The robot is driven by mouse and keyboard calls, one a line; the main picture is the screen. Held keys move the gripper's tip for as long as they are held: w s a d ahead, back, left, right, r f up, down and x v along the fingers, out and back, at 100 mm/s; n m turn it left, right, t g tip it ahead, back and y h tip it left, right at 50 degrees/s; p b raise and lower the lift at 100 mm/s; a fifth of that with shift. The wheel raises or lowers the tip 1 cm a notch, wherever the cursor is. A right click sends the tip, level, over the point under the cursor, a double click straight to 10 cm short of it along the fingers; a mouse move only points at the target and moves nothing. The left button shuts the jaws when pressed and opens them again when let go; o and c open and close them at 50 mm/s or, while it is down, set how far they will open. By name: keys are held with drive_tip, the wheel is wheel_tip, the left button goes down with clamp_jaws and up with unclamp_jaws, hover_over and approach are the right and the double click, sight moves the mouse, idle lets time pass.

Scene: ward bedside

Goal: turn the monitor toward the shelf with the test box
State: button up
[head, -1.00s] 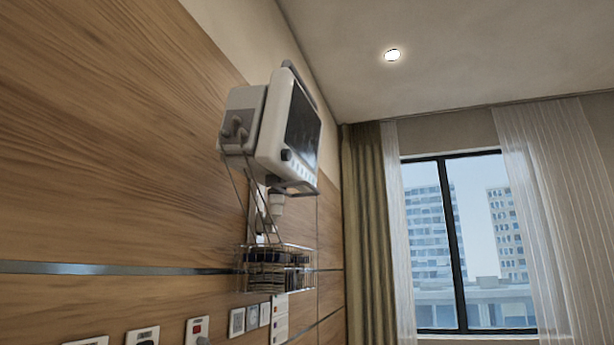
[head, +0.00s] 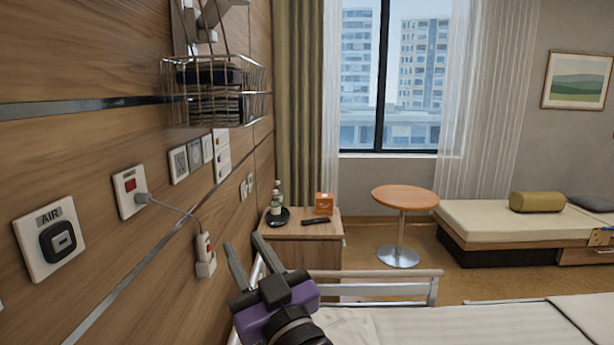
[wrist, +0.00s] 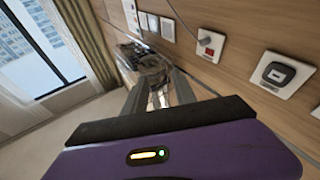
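The monitor is out of the current views. Part of its pale wall mount (head: 203,22) shows at the top left of the head view, above a wire basket (head: 215,90) holding dark items. A small orange box (head: 323,203) stands on a wooden bedside cabinet (head: 312,229); I cannot tell whether it is the test box. My gripper (head: 244,242) is low in the head view, near the wall, its two grey fingers apart and nothing seen between them. The parted fingers also show in the wrist view (wrist: 158,90).
A white plug block (head: 204,262) hangs on a cord from the wall close left of my gripper. A bed rail (head: 385,274) and bed (head: 400,325) lie to the right. Bottles and a dark remote share the cabinet top. A round table (head: 405,197) stands beyond.

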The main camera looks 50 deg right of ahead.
drive_tip(key=s+d+r+m+h+p, duration=0.1)
drive_tip(key=s+d+r+h, duration=0.2)
drive_tip(key=r, duration=1)
drive_tip(key=s+d+r+m+h+p, duration=0.1)
drive_tip(key=d+r+h+p, duration=0.2)
drive_tip(key=r, duration=1)
drive_tip(key=s+d+r+h, duration=0.2)
drive_tip(key=r+h, duration=0.3)
drive_tip(key=r, duration=0.8)
drive_tip(key=p+x, duration=0.1)
drive_tip(key=x, duration=0.2)
drive_tip(key=p+x, duration=0.2)
drive_tip(key=x, duration=0.2)
drive_tip(key=shift+d+f, duration=0.25)
clamp_jaws()
